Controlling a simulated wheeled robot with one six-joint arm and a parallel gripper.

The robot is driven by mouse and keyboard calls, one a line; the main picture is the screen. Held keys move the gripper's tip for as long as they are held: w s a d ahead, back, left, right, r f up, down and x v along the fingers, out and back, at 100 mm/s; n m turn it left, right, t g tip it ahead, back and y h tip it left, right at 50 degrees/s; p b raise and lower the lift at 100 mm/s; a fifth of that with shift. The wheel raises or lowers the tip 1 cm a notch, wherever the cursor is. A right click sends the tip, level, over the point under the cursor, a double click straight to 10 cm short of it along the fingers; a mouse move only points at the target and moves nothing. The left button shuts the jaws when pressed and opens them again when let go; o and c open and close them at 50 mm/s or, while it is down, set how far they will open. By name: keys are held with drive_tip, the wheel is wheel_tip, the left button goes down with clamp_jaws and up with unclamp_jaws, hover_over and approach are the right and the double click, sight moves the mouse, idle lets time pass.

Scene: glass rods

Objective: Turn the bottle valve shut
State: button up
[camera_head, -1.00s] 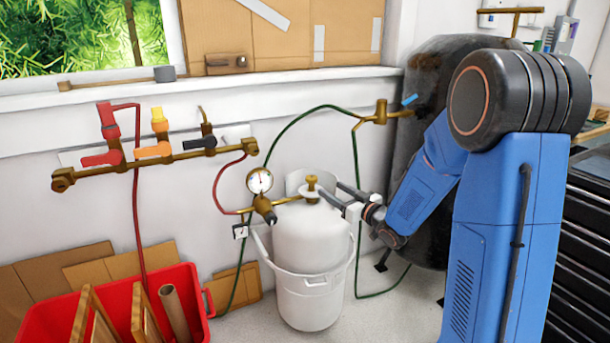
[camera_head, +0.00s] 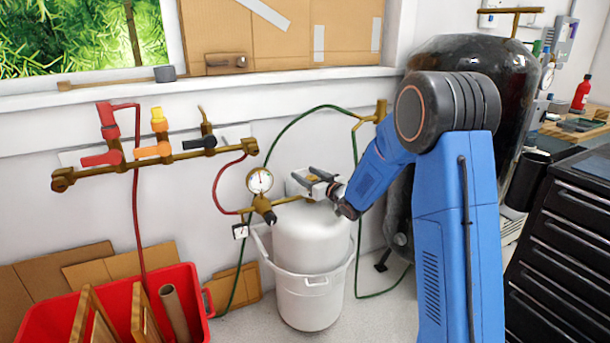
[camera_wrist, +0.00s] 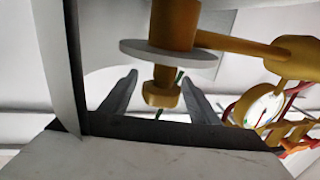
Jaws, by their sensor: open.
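The white gas bottle (camera_head: 308,240) stands upright in a white bucket (camera_head: 310,290), with its brass valve on top. My gripper (camera_head: 312,178) is over the bottle's top, and its jaws hide most of the valve in the head view. In the wrist view, which looks upside down, the brass valve knob (camera_wrist: 162,97) shows between the two fingertips of my open gripper (camera_wrist: 163,88). A visible gap lies on each side of the knob. The valve body (camera_wrist: 175,25) and its grey collar (camera_wrist: 168,53) lie beyond it.
A pressure gauge (camera_head: 260,181) and brass regulator sit left of the bottle. A red hose and green hose (camera_head: 290,135) run close by. A brass manifold (camera_head: 160,162) is on the wall; a red crate (camera_head: 185,300) stands lower left. A dark tank is behind my arm.

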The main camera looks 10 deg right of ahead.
drive_tip(key=shift+w+a, duration=0.25)
drive_tip(key=shift+w, duration=0.15)
drive_tip(key=c, duration=1)
drive_tip(key=shift+c, duration=0.2)
drive_tip(key=shift+d+m+t+h, duration=0.1)
drive_tip(key=shift+m+t+h, duration=0.2)
drive_tip(key=shift+m+h, duration=0.3)
drive_tip(key=shift+w+d+m+h, duration=0.1)
drive_tip(key=shift+d+m+h, duration=0.35)
drive_tip(key=shift+m+h, duration=1.15)
drive_tip(key=shift+s+d+m+h, duration=0.1)
drive_tip(key=shift+d+m+h, duration=0.55)
drive_tip(key=shift+h, duration=1.7)
drive_tip(key=shift+w+d+m+h, duration=0.1)
drive_tip(key=shift+d+m+h, duration=0.15)
drive_tip(key=shift+m+h, duration=1.45)
drive_tip(key=shift+d+h, duration=0.1)
drive_tip(key=shift+h, duration=0.45)
